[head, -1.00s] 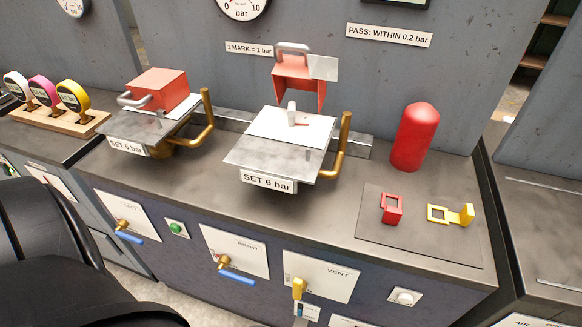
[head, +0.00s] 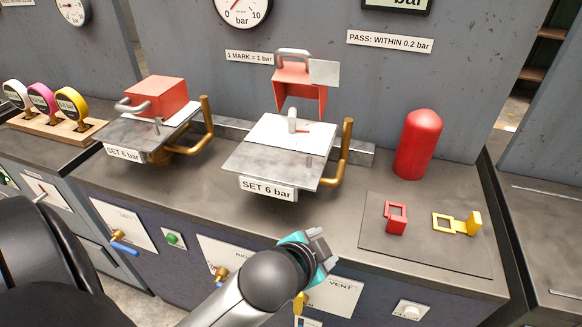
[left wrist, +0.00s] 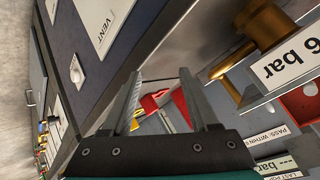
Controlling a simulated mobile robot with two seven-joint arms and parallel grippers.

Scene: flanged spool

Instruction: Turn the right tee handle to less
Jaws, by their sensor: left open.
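The right tee handle (head: 292,121) is a small grey upright handle with a red pointer beside it on the white plate (head: 268,140) of the right unit. The red cover (head: 300,88) behind it stands raised. The label (head: 268,189) on the unit's front reads SET 6 bar; a "6 bar" label also shows in the left wrist view (left wrist: 287,65). My left gripper (head: 320,246) is in front of the bench edge, below and right of the unit, apart from the handle. Its fingers (left wrist: 160,78) are open and empty. My right gripper is not in view.
A brass pipe (head: 343,160) rises at the unit's right side. The left unit (head: 158,97) has its red cover down. A red cylinder (head: 417,145), a red clip (head: 396,218) and a yellow clip (head: 457,223) are to the right. The bench front between unit and mat is clear.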

